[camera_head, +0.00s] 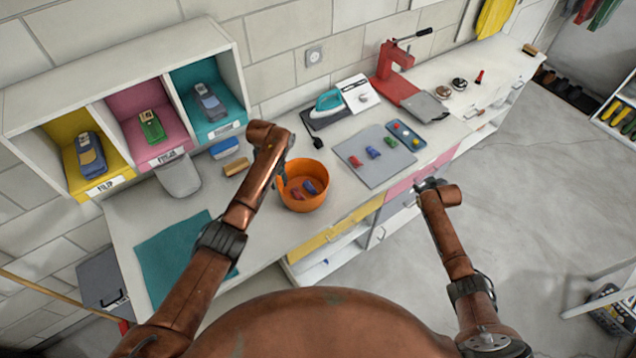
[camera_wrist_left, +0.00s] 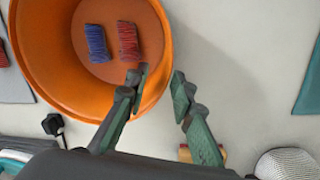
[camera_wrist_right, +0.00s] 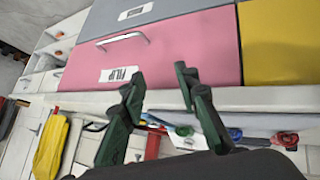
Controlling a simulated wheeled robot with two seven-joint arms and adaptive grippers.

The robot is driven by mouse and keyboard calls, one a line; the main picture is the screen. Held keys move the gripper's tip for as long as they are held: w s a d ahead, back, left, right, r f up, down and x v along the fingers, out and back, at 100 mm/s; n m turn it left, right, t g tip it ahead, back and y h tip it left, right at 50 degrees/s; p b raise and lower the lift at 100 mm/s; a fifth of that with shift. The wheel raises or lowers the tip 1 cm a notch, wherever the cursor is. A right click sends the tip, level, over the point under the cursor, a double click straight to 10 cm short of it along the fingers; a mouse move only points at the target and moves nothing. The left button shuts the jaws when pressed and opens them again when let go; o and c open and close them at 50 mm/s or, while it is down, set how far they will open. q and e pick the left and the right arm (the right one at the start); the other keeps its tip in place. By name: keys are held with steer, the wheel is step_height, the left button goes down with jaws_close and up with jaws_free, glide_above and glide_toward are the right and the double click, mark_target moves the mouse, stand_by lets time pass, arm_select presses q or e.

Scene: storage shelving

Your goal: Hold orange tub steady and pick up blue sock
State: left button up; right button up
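The orange tub (camera_head: 302,201) stands on the white counter. Inside it lie a ribbed blue sock (camera_wrist_left: 97,43) and a red one (camera_wrist_left: 129,41), side by side. Another blue bundle (camera_head: 374,153) lies on the grey mat, between a red and a green one. My left gripper (camera_wrist_left: 160,78) is open at the tub's rim, one finger over the inside and the other outside; I cannot tell whether they touch the wall. My right gripper (camera_wrist_right: 157,78) is open and empty, in front of the counter's drawers, right of the tub in the head view.
The grey mat (camera_head: 365,175) lies right of the tub, with a blue tray (camera_head: 405,134) beyond. An iron (camera_head: 329,101) and a red press (camera_head: 392,70) stand farther back. Cubbies with toy cars are at the left. A teal cloth (camera_head: 180,255) lies on the near left counter.

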steer(key=w+a+r+n+t, duration=0.1)
steer(key=w+r, duration=0.2)
steer(key=r, duration=0.3)
steer(key=w+a+r, duration=0.1)
steer(key=w+r, duration=0.3)
steer(key=r, duration=0.1)
steer(key=s+a+r+n+g+y, duration=0.15)
steer(key=a+r, duration=0.25)
steer(key=a, duration=1.5)
steer(key=s+a+r+g+y, duration=0.1)
steer(key=s+a+r+y, duration=0.2)
steer(key=a, duration=1.6)
arm_select(q)
steer(key=shift+d+f, duration=0.1)
steer(key=shift+f, duration=0.4)
steer(key=shift+d+f, duration=0.15)
steer(key=shift+f, duration=1.55)
steer(key=shift+d+f, duration=0.1)
steer(key=shift+f, duration=1.6)
arm_select(e)
steer(key=s+a+f+g, duration=0.2)
steer(key=s+a+f, duration=0.1)
steer(key=s+f, duration=0.2)
steer(key=shift+s+a+f+m+h, duration=0.25)
steer(key=shift+s+a+m+h, duration=0.2)
steer(key=shift+s, duration=0.15)
